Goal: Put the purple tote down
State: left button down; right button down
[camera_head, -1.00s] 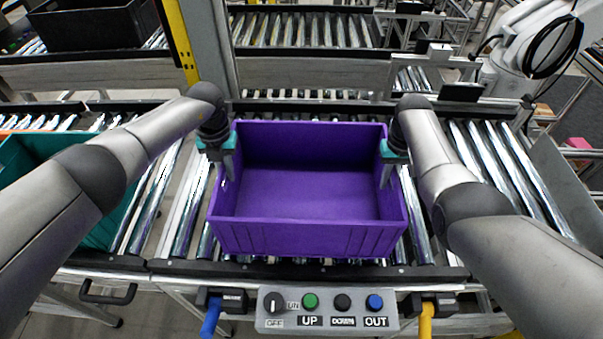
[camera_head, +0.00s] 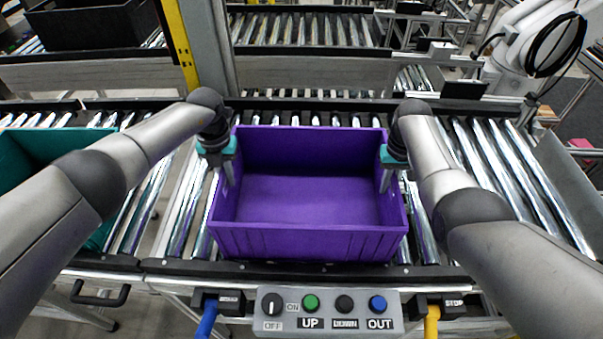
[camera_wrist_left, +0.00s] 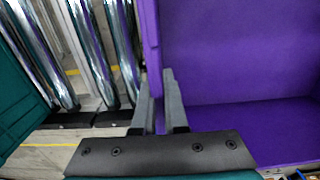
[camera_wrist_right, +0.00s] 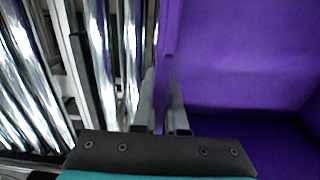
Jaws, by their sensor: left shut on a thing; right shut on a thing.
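The purple tote (camera_head: 308,240) is empty and upright, at the middle of the roller conveyor in the head view. My left gripper (camera_head: 229,172) is shut on its left wall, and my right gripper (camera_head: 386,176) is shut on its right wall. In the left wrist view the fingers (camera_wrist_left: 163,95) straddle the purple wall (camera_wrist_left: 151,35). In the right wrist view the fingers (camera_wrist_right: 161,95) also straddle the wall (camera_wrist_right: 169,35). The tote's underside is hidden, so I cannot tell whether it touches the rollers.
A teal tote (camera_head: 50,145) stands on the conveyor at the left, partly behind my left arm. A button panel (camera_head: 328,312) is mounted at the front rail. Bare rollers (camera_head: 505,170) lie to the right. A black tote (camera_head: 95,25) stands on the rear conveyor.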

pick_arm(q)
jog(key=shift+f+b, duration=0.5)
jog(key=shift+f, duration=0.05)
pick_arm(e)
jog(key=shift+f, duration=0.55)
pick_arm(q)
jog(key=c, duration=1)
grip_release()
pick_arm(e)
jog(key=c, duration=1)
grip_release()
pick_arm(q)
jog(key=shift+o, duration=0.2)
pick_arm(e)
jog(key=shift+o, duration=0.2)
pick_arm(q)
notch_tip(320, 180, up, 12)
pick_arm(e)
jog(key=shift+r, duration=0.1)
notch_tip(320, 180, up, 12)
